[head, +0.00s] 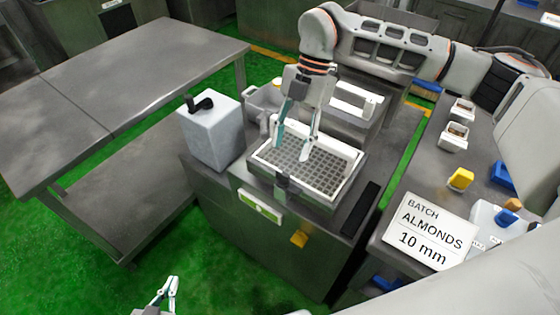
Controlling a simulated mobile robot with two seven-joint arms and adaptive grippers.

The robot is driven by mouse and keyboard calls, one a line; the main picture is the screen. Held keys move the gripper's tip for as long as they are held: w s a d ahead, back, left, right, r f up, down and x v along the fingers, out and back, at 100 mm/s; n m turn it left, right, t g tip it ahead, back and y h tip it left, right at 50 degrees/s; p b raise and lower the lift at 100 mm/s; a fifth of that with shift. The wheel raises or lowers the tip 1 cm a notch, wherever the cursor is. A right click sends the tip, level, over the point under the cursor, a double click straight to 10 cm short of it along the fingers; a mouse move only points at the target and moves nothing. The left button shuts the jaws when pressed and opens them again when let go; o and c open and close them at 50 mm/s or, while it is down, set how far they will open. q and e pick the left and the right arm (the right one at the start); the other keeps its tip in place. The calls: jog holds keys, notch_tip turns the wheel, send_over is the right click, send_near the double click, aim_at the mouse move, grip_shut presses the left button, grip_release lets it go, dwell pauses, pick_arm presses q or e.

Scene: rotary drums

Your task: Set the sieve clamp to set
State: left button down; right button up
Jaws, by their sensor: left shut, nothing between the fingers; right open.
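The sieve (330,170), a dark grid in a white rectangular frame, lies level on the steel machine (265,245). A small dark block (283,181) at the middle of the sieve's front edge looks like the clamp; its setting is too small to read. My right gripper (291,152) points down over the back left of the sieve, fingers apart and empty, behind the dark block. I cannot tell whether its tips touch the grid. My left gripper (168,288) is shut and empty at the bottom edge of the picture, far from the sieve.
A grey box with a black handle (212,135) stands left of the sieve. An almonds 10 mm sign (425,231) and small bins (455,135) are at right. The left table (130,75) is bare.

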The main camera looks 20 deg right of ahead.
aim_at(284, 172)
jog(key=x, duration=0.7)
jog(key=shift+s+a+f+p, duration=0.15)
jog(key=shift+f+p, duration=0.05)
jog(key=shift+p, duration=0.1)
jog(key=c, duration=1.1)
